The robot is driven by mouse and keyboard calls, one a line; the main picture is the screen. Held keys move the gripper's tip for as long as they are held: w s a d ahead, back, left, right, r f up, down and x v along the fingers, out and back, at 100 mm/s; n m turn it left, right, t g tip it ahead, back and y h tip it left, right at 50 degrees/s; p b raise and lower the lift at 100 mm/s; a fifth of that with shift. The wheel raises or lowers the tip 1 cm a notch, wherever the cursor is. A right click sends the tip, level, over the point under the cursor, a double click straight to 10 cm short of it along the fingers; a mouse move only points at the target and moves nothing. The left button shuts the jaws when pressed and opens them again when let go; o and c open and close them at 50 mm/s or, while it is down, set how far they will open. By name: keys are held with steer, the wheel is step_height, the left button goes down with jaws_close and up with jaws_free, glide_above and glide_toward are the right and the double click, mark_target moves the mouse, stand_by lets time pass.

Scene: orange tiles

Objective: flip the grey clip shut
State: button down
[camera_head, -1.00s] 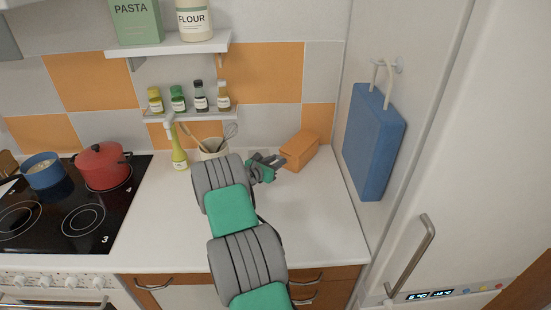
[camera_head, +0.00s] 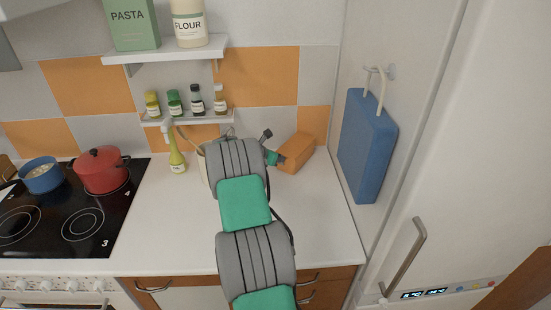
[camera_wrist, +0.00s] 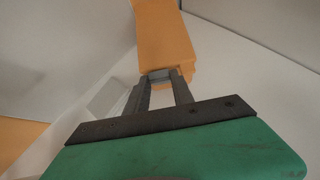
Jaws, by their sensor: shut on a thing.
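An orange box (camera_head: 299,151) stands on the white counter against the back wall, to the right of the utensil pot. It also fills the upper middle of the wrist view (camera_wrist: 163,38). The grey clip (camera_wrist: 160,75) shows as a small grey piece at the near end of the box, between my fingertips. My gripper (camera_wrist: 161,80) is shut on it, one finger on each side. In the head view my gripper (camera_head: 277,158) is at the left end of the box, partly hidden by my arm, and the clip cannot be made out there.
The utensil pot (camera_head: 203,160) is mostly behind my arm, with a yellow-green bottle (camera_head: 177,160) to its left. A small bottle shelf (camera_head: 188,117) is above. A blue board (camera_head: 367,147) hangs at the right. The counter (camera_head: 170,215) in front is clear.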

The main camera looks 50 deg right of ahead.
steer(key=c, duration=1.1)
jaws_free()
steer(key=b+v, duration=0.2)
steer(key=v, duration=0.5)
steer(key=shift+a+r, duration=0.2)
steer(key=shift+a, duration=0.15)
